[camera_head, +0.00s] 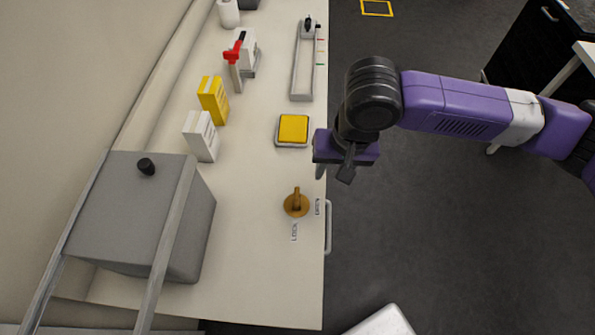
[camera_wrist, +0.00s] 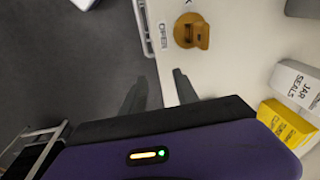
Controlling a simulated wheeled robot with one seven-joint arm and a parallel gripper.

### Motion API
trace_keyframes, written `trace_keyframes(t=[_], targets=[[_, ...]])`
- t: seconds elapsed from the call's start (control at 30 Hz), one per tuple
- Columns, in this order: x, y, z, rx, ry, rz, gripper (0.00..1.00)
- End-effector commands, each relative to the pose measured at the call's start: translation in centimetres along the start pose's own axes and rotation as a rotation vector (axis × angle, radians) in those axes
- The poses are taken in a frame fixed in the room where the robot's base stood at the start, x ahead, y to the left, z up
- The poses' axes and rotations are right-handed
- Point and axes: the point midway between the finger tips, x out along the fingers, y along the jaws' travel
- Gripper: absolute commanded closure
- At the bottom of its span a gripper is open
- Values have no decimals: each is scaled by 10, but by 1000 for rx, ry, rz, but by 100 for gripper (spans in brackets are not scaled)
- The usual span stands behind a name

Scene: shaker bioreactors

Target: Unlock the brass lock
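The brass lock (camera_head: 296,205) is a round brass disc with a raised knob on the pale worktop, near its right edge. A LOCK label (camera_head: 294,231) is printed below it and an OPEN label (camera_head: 317,207) to its right. The lock also shows at the top of the wrist view (camera_wrist: 191,33), with OPEN (camera_wrist: 163,36) to its left. My gripper (camera_head: 321,172) is above the worktop edge, up and right of the lock, not touching it. In the wrist view its two fingers (camera_wrist: 160,92) are apart with nothing between them, short of the lock.
A grey box (camera_head: 140,215) with a metal frame stands left of the lock. A yellow pad (camera_head: 293,129), white box (camera_head: 201,136), yellow box (camera_head: 213,100) and red-handled device (camera_head: 234,55) are farther back. A metal handle (camera_head: 328,228) juts from the worktop's right edge. Worktop around the lock is clear.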

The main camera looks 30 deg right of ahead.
Motion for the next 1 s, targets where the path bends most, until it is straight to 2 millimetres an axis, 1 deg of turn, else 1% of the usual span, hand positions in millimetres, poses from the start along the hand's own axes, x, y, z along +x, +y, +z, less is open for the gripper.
trace_keyframes(t=[0.03, 0.1, 0.2, 0.33, 0.47, 0.57, 0.9, 1.0], targets=[[-8, -20, 5, 3, -19, 12, 64], [-18, -38, 12, 22, -45, 36, 64], [-31, -58, 22, 41, -73, 68, 64], [-44, -74, 32, 55, -97, 97, 64], [-47, -80, 37, 63, -107, 112, 64], [-40, -79, 38, 66, -109, 114, 64], [8, -73, 43, 65, -107, 114, 64], [18, -72, 44, 65, -108, 113, 64]])
